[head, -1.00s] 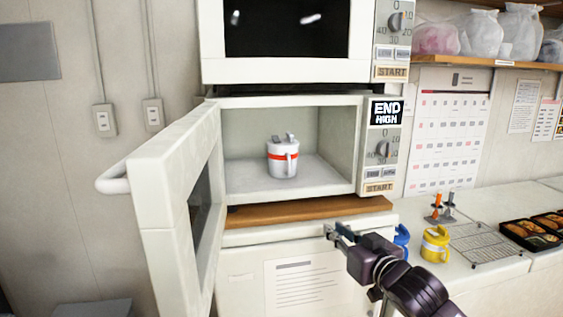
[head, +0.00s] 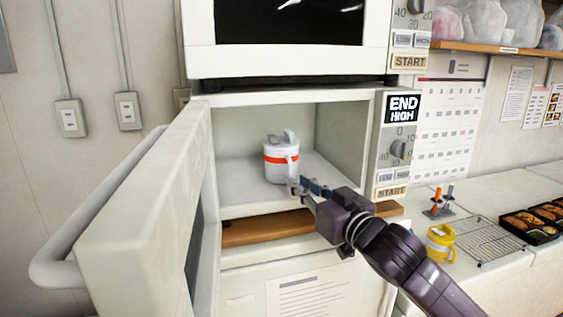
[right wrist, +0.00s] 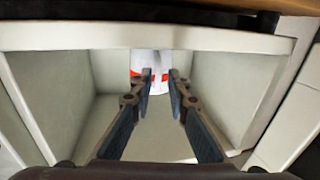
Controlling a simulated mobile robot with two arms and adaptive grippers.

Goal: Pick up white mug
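The white mug (head: 280,163) with a red band and a lid stands upright on the floor of the open lower microwave (head: 240,193). Its handle faces front right. My right gripper (head: 306,188) is at the microwave opening, in front of and slightly right of the mug. In the right wrist view the two fingers (right wrist: 160,92) are spread apart and point at the mug (right wrist: 152,65), which shows beyond the fingertips. There is nothing between them. The mug's top is cut off from sight there. My left gripper is not in view.
The microwave door (head: 150,220) stands open to the left, with a bar handle (head: 75,235). A brown board (head: 265,228) lies under the microwave. A yellow mug (head: 440,243), a wire rack (head: 487,242) and food trays (head: 530,222) are on the right counter.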

